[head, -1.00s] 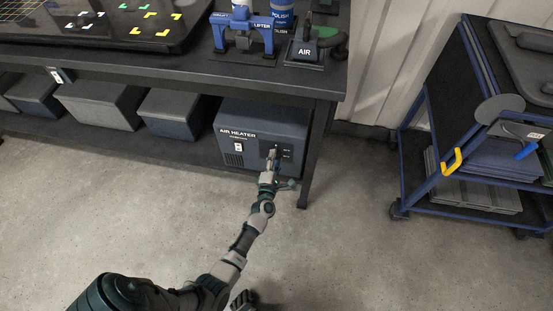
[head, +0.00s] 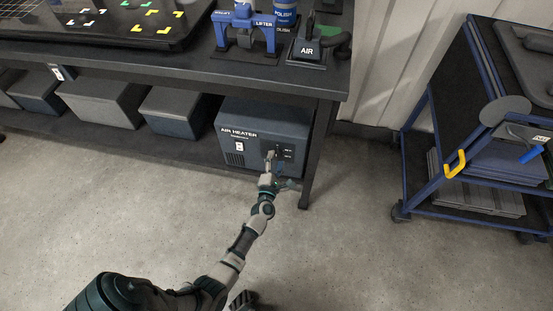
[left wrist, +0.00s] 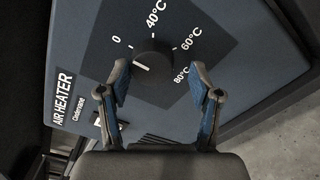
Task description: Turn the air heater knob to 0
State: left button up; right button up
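The air heater (head: 262,135) is a dark blue-grey box on the bench's lower shelf. In the left wrist view its round black knob (left wrist: 154,62) sits on a dark dial panel marked 0, 40°C, 60°C and 80°C. A short white mark shows at the knob's left edge, below the 0 label (left wrist: 116,39). My left gripper (left wrist: 160,72) is open, one finger to each side of the knob's near part. I cannot tell whether the fingers touch it. In the head view my left gripper (head: 269,160) is at the heater's front and hides part of the panel.
A bench leg (head: 314,155) stands just right of the heater. Grey bins (head: 105,100) line the shelf to the left. A blue-framed cart (head: 470,150) stands at the right. The floor in front is clear.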

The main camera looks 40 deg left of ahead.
pick_arm(q)
jog(key=shift+w+r, duration=0.1)
jog(key=shift+r, duration=0.15)
jog(key=v, duration=1.2)
jog(key=shift+f, duration=0.15)
